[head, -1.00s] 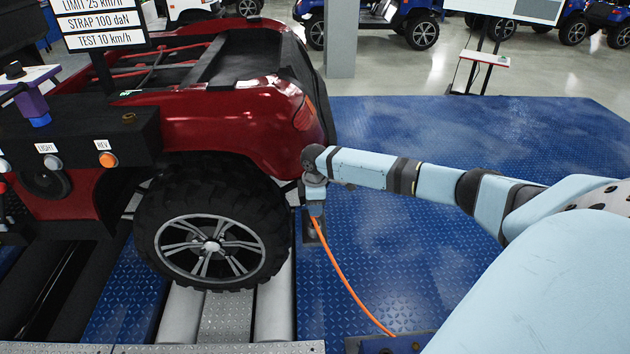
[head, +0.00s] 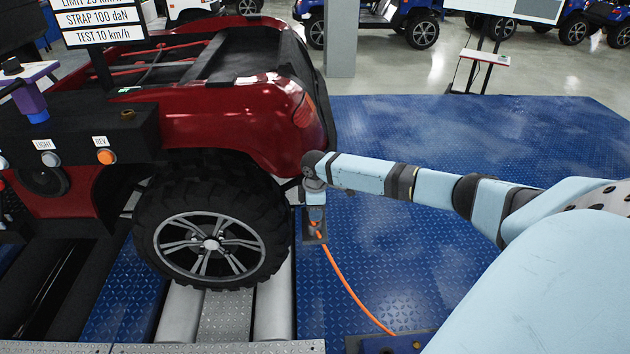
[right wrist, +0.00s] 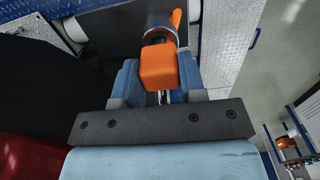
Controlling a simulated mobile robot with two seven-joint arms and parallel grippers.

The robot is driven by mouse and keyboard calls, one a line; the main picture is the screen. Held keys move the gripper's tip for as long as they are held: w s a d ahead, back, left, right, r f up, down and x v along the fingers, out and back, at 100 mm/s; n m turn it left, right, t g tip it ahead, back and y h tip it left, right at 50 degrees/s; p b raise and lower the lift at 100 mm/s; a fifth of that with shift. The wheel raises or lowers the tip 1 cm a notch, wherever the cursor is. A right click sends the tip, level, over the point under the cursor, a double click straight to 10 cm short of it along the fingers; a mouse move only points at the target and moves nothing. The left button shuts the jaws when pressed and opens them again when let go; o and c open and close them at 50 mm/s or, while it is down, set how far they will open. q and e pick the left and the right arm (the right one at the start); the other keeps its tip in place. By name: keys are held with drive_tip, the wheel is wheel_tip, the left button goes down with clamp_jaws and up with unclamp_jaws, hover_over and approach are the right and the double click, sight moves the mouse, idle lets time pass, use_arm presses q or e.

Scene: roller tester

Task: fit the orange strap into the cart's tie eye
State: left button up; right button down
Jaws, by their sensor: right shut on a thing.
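The red cart (head: 215,135) stands at the left in the head view with its rear wheel on the rollers. My right gripper (head: 316,222) points down just behind the cart's rear corner. It is shut on the orange strap (head: 350,289), which hangs in a curve from it down to the floor fixture. In the right wrist view the strap's orange block-shaped end (right wrist: 160,68) sits between the two blue fingers of the right gripper (right wrist: 158,84). I cannot make out the tie eye. My left gripper does not show.
A dark box (head: 397,345) on the floor is at the strap's lower end. A control panel (head: 75,140) with buttons stands at the left, beside the cart. Blue plate floor (head: 470,150) lies open behind the cart. A grey pillar (head: 341,40) stands farther back.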

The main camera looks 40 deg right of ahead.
drive_tip(key=shift+f, duration=0.65)
drive_tip(key=c, duration=0.6)
unclamp_jaws()
wheel_tip(320, 180, up, 14)
drive_tip(key=shift+f+b, duration=0.1)
drive_tip(key=shift+b, duration=0.5)
